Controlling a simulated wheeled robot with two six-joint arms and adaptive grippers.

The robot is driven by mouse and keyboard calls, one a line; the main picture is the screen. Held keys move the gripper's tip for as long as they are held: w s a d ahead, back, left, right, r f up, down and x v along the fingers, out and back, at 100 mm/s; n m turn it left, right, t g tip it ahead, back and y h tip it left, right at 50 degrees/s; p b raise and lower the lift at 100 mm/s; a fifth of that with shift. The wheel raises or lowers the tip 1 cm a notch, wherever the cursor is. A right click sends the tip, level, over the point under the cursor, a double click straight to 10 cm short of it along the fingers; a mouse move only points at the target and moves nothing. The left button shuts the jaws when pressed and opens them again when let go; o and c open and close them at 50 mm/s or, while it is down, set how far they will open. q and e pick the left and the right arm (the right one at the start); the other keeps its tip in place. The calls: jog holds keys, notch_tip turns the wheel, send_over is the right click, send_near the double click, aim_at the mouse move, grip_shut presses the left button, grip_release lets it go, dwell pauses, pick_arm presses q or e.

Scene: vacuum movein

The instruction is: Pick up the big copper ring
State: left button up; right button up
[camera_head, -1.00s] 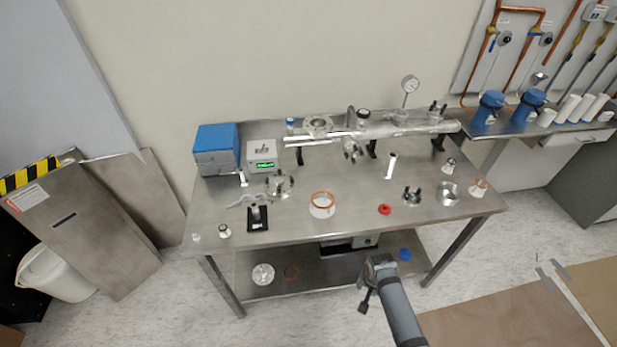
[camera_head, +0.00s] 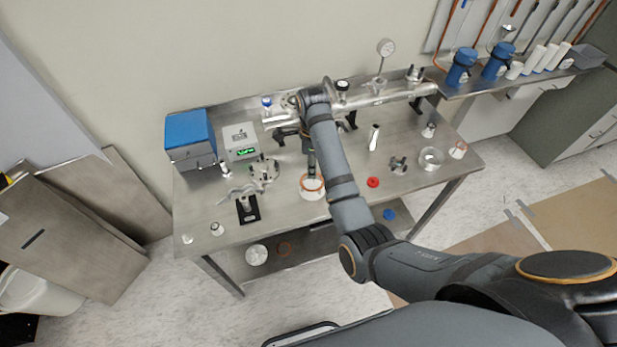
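The big copper ring (camera_head: 303,186) is an orange band around the top of a white round holder (camera_head: 311,194) near the middle of the table. My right arm reaches over the table from the lower right, and its gripper (camera_head: 311,172) points down at the ring. The fingertips are at or just above the ring's opening; I cannot tell whether they touch it. The gripper is small, dark and partly behind my forearm, so its opening does not show. My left gripper is not in view.
A red ring (camera_head: 373,182) and metal flanges (camera_head: 398,165) lie to the right on the table. A steel tube assembly (camera_head: 385,97) runs along the back. A blue box (camera_head: 189,137) and a display unit (camera_head: 240,142) stand at the left.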

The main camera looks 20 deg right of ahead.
notch_tip(320, 180, down, 4)
jog(key=shift+s+f+p, duration=0.1)
jog(key=shift+f+p, duration=0.1)
jog(key=shift+p, duration=0.3)
jog(key=shift+f, duration=0.15)
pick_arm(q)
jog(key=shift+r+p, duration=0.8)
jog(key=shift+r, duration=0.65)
pick_arm(e)
jog(key=shift+f, duration=2.6)
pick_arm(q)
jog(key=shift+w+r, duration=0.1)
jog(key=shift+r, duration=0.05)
pick_arm(e)
jog(key=shift+f, duration=0.25)
jog(key=shift+c, duration=0.4)
grip_shut()
